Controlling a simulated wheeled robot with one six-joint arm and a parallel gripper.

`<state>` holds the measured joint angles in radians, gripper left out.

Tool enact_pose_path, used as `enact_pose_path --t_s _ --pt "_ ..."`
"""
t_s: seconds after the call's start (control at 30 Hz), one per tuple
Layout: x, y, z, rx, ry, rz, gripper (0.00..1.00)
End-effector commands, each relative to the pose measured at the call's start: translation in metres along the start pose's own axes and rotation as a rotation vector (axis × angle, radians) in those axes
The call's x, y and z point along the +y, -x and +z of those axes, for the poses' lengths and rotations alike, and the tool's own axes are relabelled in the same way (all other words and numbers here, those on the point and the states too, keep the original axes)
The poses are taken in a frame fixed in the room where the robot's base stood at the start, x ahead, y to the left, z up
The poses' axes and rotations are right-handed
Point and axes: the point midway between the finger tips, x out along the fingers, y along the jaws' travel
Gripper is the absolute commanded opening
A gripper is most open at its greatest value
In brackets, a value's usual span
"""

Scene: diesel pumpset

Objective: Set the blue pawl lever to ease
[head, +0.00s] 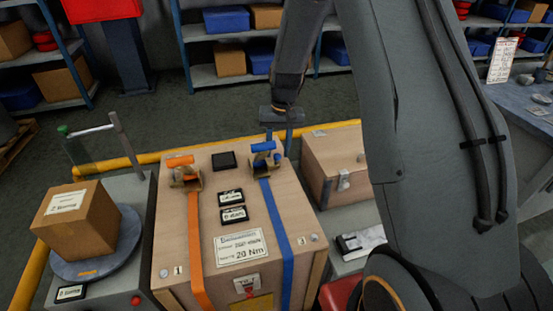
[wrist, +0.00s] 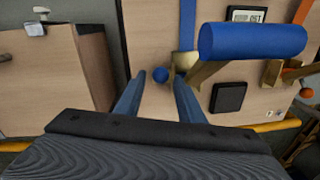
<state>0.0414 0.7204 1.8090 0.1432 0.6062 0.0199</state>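The blue ratchet (head: 263,160) sits on top of the wooden crate (head: 205,240), at the upper end of the blue strap (head: 275,220). Its thick blue handle (wrist: 252,40) and brass frame (wrist: 203,73) show in the wrist view. A small blue ball knob (wrist: 160,74), seemingly the end of the pawl lever, shows beside the frame. My gripper (wrist: 157,88) is open, its two fingers either side of the knob in that view; I cannot tell whether they touch it. In the head view my gripper (head: 279,138) is just behind the ratchet. The lever's marked positions are not readable.
An orange ratchet (head: 185,176) with an orange strap (head: 195,240) stands left on the same crate. Black display boxes (head: 232,205) lie between the straps. A smaller crate (head: 335,160) is at the right, a cardboard box (head: 78,220) on a turntable at the left.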

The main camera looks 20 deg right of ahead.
Motion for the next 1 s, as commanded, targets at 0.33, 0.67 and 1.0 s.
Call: enact_pose_path --t_s 0.33,0.67,1.0 --pt "0.000 -0.040 0.000 -0.001 0.000 0.000 0.35" --pt "0.000 -0.043 0.000 0.001 0.000 0.000 0.35" --pt "0.000 -0.043 0.000 0.001 0.000 0.000 0.00"
